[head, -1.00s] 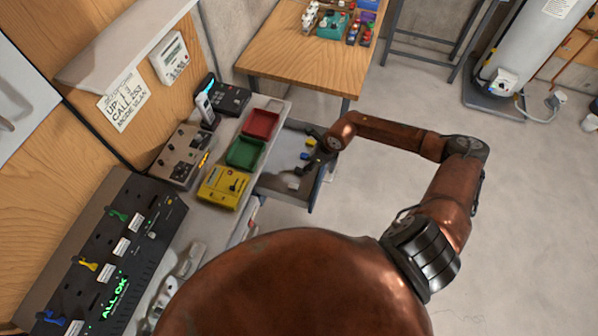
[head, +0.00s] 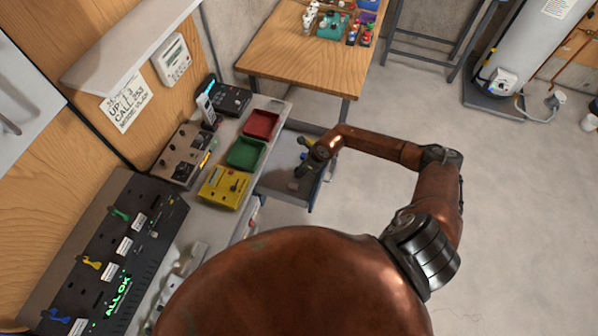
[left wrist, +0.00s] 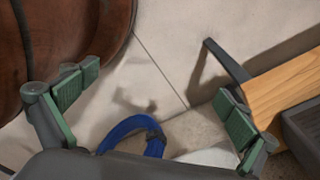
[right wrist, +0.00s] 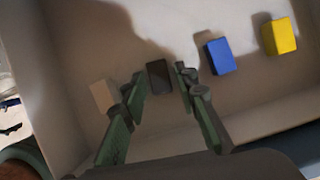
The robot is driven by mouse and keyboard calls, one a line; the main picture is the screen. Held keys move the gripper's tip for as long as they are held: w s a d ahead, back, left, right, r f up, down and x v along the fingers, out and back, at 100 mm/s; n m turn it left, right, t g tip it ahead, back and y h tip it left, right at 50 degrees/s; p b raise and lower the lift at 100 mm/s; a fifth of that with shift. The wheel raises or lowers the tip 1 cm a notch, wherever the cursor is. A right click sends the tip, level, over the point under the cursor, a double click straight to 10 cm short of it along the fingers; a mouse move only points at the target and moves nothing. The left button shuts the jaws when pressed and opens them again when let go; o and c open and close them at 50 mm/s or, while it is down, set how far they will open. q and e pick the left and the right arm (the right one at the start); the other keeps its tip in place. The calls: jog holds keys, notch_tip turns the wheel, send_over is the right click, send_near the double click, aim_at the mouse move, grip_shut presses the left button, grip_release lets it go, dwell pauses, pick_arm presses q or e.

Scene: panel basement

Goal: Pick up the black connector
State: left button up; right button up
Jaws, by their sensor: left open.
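The black connector (right wrist: 159,77) lies on the floor of an open drawer (right wrist: 270,112) in the right wrist view. My right gripper (right wrist: 160,78) is open, with one finger on each side of the connector in that view; I cannot tell whether they touch it. In the head view, my right gripper (head: 303,168) is over the drawer (head: 283,190) and hides the connector. My left gripper (left wrist: 155,98) is open and empty in the left wrist view, away from the drawer.
A beige block (right wrist: 103,95), a blue block (right wrist: 220,56) and a yellow block (right wrist: 279,36) lie in the same drawer. Drawer walls surround them. A red tray (head: 261,124), a green tray (head: 246,153) and a yellow box (head: 224,187) stand on the bench alongside.

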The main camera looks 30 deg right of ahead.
jog(key=c, duration=0.6)
